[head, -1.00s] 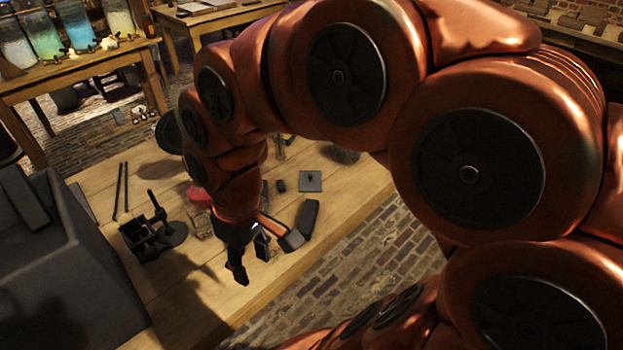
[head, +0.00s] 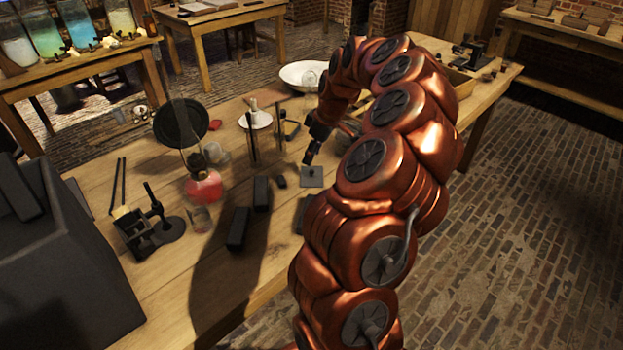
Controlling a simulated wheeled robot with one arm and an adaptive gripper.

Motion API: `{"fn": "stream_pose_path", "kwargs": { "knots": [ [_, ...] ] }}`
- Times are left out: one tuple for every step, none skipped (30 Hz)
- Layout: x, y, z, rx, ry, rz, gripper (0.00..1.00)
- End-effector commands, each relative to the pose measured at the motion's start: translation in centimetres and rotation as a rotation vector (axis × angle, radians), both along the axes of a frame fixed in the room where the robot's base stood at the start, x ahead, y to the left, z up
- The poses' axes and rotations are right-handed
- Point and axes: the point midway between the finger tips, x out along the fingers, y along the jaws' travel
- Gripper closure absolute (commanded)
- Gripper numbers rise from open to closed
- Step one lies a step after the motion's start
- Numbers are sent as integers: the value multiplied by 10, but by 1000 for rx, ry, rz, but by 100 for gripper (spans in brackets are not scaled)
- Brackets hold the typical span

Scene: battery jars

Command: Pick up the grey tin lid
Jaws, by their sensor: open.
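The grey tin lid (head: 312,177) is a flat grey square with a small dark knob in its middle. It lies on the wooden table, near the table's front edge, just left of my arm. My gripper (head: 311,153) is above the lid and slightly behind it in the picture, its dark fingers pointing down. It is open with nothing seen in it. A gap seems to remain between the fingers and the knob. My arm hides part of the table to the right of the lid.
Dark blocks (head: 239,229) lie left of the lid. A red-liquid lamp (head: 203,186), a round dark disc (head: 181,123) and a small dark press (head: 152,226) stand further left. A white bowl (head: 303,75) is behind. Bare table (head: 185,290) shows at the front left.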

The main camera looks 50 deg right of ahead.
Motion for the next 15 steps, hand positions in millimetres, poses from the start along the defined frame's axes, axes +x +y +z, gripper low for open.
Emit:
{"fn": "stream_pose_path", "kwargs": {
  "knots": [
    [-4,-12,-7,-5,0,-12,53],
    [-6,-17,-9,-9,1,-14,53],
    [-8,-22,-12,-11,1,-17,53],
    [-9,-24,-14,-12,2,-18,53],
    [-9,-25,-16,-12,3,-18,53],
    [-9,-26,-19,-12,4,-18,53],
    [-8,-26,-22,-13,5,-18,53],
    [-7,-26,-25,-12,5,-17,53],
    [-6,-25,-28,-12,5,-17,53],
    [-5,-25,-31,-13,5,-18,53],
    [-4,-25,-34,-13,5,-18,53],
    [-3,-24,-37,-13,3,-18,53],
    [-2,-24,-39,-13,3,-18,53],
    [-1,-24,-40,-13,3,-18,53],
    [-1,-24,-41,-13,3,-18,53]
  ]
}}
